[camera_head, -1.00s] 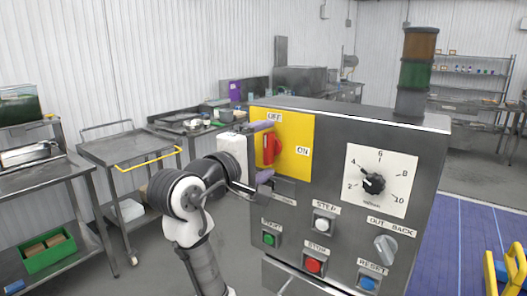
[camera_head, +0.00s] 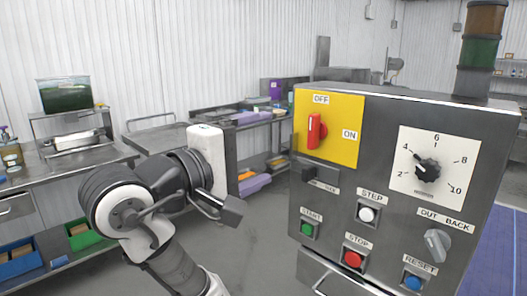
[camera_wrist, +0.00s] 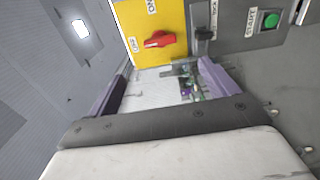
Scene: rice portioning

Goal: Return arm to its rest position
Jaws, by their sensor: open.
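My gripper (camera_head: 262,150) is open, with a white body and two purple fingers. It is to the left of the control panel and apart from it, with nothing between the fingers. The fingers also show in the wrist view (camera_wrist: 165,80), spread wide with an empty gap. My arm is bent at the lower left in the head view. The red rotary switch (camera_head: 315,130) sits on a yellow plate (camera_head: 343,140) marked OFF and ON. Its handle stands upright in the head view. The switch also shows beyond the fingers in the wrist view (camera_wrist: 160,40).
The grey control panel (camera_head: 375,115) carries a dial (camera_head: 428,170) and several buttons, including green START (camera_head: 307,229) and red STOP (camera_head: 353,258). A steel bench (camera_head: 45,165) with a green-filled tank (camera_head: 65,94) stands at left. Open floor lies between bench and panel.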

